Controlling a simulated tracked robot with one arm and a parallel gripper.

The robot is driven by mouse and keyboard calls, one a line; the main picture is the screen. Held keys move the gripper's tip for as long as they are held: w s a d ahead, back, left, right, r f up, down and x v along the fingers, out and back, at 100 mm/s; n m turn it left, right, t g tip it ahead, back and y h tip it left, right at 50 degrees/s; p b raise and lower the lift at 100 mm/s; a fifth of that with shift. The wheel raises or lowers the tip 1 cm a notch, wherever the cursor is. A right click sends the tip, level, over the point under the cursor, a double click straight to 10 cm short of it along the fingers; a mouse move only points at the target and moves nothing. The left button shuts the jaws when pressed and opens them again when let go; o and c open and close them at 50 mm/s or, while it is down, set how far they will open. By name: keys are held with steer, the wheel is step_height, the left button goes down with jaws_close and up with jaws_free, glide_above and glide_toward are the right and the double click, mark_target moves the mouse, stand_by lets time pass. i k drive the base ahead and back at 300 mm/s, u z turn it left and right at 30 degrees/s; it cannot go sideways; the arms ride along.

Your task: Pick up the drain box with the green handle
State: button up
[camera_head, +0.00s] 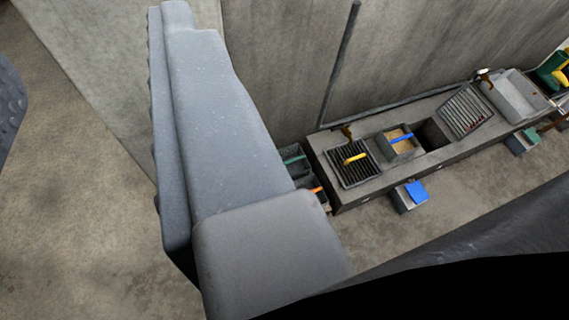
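A small dark box with a green handle (294,160) stands on the floor against the left end of the long grey bench, close to the wall. Part of it is hidden behind a large grey part of my own body. A similar dark box with an orange handle (316,190) is just in front of it, also partly covered. I see no gripper fingers in this view; only large grey and black parts of me show.
The long bench (357,190) holds a slatted box with a yellow handle (341,171), a box with a blue handle (398,150) and a tilted rack (464,112). A box with a blue panel (405,201) is on the floor in front. The floor at left is clear.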

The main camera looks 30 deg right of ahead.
mark_target(298, 165)
steer(key=i, duration=0.95)
steer(key=z, duration=0.05)
